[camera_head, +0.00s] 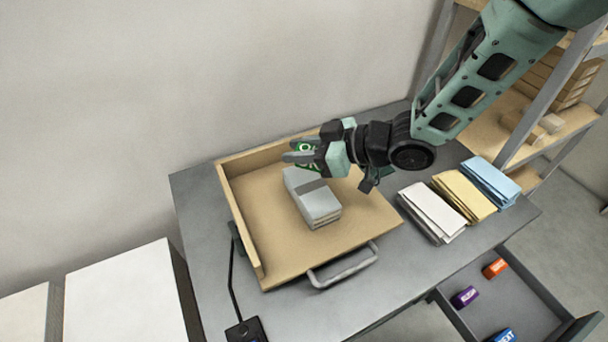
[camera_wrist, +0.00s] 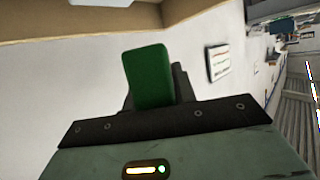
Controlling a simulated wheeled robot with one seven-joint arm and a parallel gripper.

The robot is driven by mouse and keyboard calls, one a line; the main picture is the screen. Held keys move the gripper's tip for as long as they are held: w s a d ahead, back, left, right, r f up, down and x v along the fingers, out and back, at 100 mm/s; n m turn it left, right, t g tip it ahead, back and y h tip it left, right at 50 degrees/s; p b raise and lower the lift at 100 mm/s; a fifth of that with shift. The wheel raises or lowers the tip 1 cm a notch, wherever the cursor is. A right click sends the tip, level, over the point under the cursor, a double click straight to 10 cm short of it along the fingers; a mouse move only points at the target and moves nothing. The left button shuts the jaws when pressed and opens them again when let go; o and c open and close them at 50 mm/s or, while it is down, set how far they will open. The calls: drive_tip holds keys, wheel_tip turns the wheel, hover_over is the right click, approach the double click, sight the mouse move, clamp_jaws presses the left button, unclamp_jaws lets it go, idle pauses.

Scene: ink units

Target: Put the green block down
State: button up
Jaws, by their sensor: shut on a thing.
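The green block (camera_wrist: 150,78) stands up between the fingers of my gripper in the wrist view. My gripper (camera_head: 304,152) is shut on it. In the head view only a little of the green block (camera_head: 305,147) shows between the fingertips. The gripper is over the back part of a wooden tray (camera_head: 265,230), just behind a grey-white stack. I cannot tell whether the block touches anything below it.
The grey-white stack (camera_head: 319,204) lies in the tray, which has a metal handle (camera_head: 343,266). White (camera_head: 432,212), yellow (camera_head: 464,194) and blue (camera_head: 490,181) folded piles lie to the right. An open drawer (camera_head: 500,310) holds small coloured blocks. The tray's front left is bare.

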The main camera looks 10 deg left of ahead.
sight(301, 184)
drive_tip(key=shift+f+p, duration=0.55)
drive_tip(key=shift+f, duration=2.6)
drive_tip(key=shift+f, duration=0.15)
drive_tip(key=o, duration=1)
